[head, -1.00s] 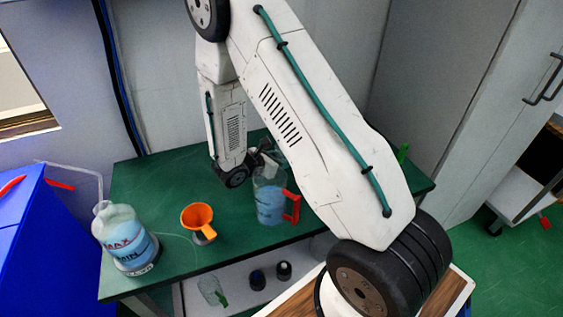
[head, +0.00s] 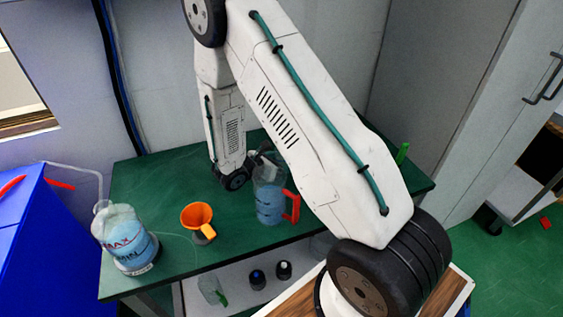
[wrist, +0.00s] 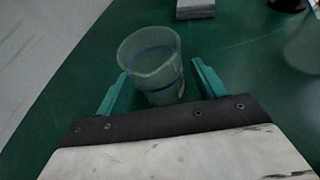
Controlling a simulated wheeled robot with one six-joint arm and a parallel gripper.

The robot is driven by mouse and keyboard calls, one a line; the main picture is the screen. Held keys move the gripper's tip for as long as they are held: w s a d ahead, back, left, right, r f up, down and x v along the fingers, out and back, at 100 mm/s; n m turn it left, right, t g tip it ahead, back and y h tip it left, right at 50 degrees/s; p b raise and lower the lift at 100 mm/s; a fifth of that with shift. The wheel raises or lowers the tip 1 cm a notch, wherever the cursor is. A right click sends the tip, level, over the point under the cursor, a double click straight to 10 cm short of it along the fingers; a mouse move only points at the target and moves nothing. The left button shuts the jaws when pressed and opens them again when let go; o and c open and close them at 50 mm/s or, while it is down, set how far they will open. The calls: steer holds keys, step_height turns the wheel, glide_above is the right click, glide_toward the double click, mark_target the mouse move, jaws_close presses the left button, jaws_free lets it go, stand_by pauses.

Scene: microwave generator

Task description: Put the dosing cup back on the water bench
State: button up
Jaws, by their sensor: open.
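The dosing cup (wrist: 152,52), clear with a blue ring line, stands upright on the green water bench (wrist: 90,75) in the wrist view. My gripper (wrist: 160,70) is open, with one teal finger on each side of the cup. I cannot tell whether either finger touches it. In the head view, my gripper (head: 262,157) is small and partly hidden above the bench (head: 165,180), behind a clear jug. I cannot make out the cup there.
The jug (head: 270,205) with a red handle holds bluish liquid. An orange funnel (head: 197,217) and a large bottle of blue liquid (head: 128,243) stand to its left. A grey block (wrist: 195,8) lies beyond the cup. A lower shelf (head: 240,295) holds small containers.

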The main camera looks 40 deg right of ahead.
steer(key=v, duration=1.2)
